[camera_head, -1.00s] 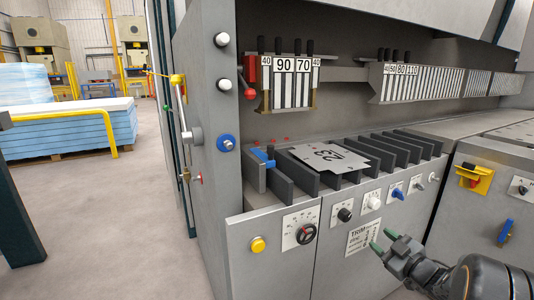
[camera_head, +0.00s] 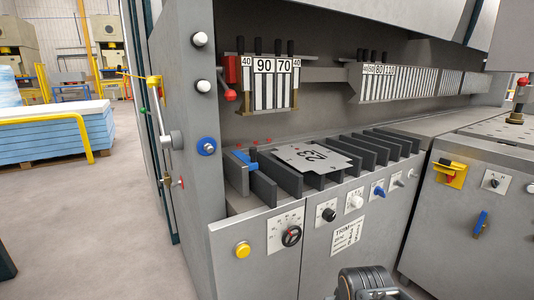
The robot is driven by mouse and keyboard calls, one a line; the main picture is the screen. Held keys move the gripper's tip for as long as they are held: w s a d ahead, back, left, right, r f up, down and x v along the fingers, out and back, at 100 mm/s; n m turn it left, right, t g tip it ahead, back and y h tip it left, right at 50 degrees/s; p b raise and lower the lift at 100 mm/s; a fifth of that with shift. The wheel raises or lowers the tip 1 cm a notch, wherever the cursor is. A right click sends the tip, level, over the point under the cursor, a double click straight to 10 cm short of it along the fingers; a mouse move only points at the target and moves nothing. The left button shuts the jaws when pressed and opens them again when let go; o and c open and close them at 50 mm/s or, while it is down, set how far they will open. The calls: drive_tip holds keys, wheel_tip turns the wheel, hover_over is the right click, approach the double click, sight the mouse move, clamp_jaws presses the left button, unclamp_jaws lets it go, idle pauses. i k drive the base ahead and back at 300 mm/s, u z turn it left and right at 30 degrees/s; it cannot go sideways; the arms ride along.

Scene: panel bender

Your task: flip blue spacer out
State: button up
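My gripper's fingers are not in view; only a dark part of my arm shows at the bottom edge, well below and right of the blue piece.
A flat plate marked 23 (camera_head: 313,158) lies across the grey plates. Segmented tools marked 90 and 70 (camera_head: 275,82) hang above. The front panel has a yellow button (camera_head: 242,249) and several knobs. A blue round knob (camera_head: 206,146) sits on the left column.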

sight(253, 165)
drive_tip(key=z, duration=0.7)
drive_tip(key=i, duration=0.65)
drive_tip(key=u, duration=1.4)
